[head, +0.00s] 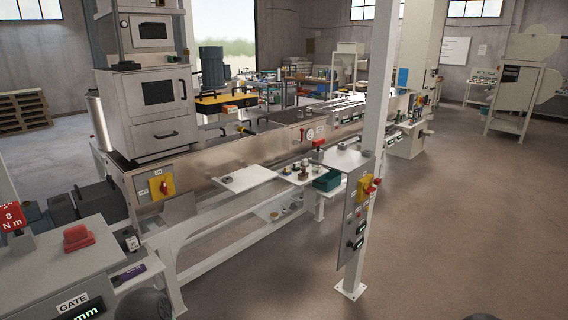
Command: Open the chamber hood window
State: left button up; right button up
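A tall light-grey cabinet (125,100) stands on the long machine line at the left. It has a dark window panel (158,91) that looks closed, and a second dark window (152,31) higher up. Below the larger window is a panel with a black bar handle (166,135). I cannot tell which of these is the chamber hood window. Neither gripper shows. Dark rounded parts at the bottom edge look like parts of my arms.
A grey console (60,262) with a red button (77,237) is close at the lower left. A white post (378,130) with a switch panel (357,215) stands right of centre. A white table frame (205,232) fronts the line. Floor (460,220) is clear at the right.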

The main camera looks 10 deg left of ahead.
aim_at(147, 31)
jog(key=i+u, duration=0.1)
jog(key=i, duration=0.4)
jog(key=i+l+u, duration=0.1)
jog(key=i, duration=0.4)
jog(key=i+l+u, duration=0.1)
jog(key=i, duration=0.35)
jog(key=i+l+u, duration=0.1)
jog(key=i+l, duration=0.15)
jog(key=i, duration=0.25)
